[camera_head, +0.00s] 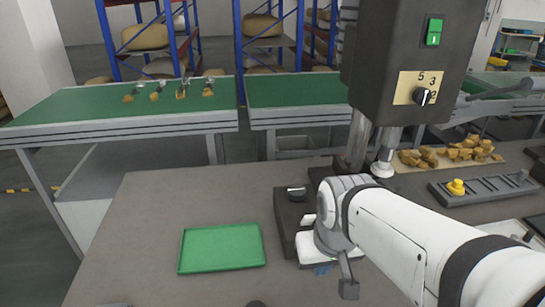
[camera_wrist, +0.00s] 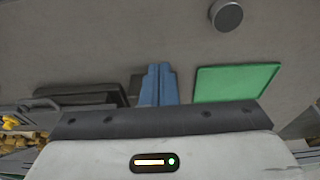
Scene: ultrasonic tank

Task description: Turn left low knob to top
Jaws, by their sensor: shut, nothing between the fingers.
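A dark round knob-like piece (camera_wrist: 227,15) with a grey top stands at the upper edge of the wrist view. Only its top edge shows at the bottom of the head view (camera_head: 256,304). I cannot tell for certain which is the left low knob. My gripper's blue fingers (camera_wrist: 157,85) are shut and empty, above the table and apart from the round piece. In the head view my arm mostly hides them; a bit of blue (camera_head: 322,270) shows.
A green tray (camera_head: 221,248) lies left of my gripper. The machine column (camera_head: 360,140) and base (camera_head: 284,222) stand behind my arm. The table left of the tray is clear.

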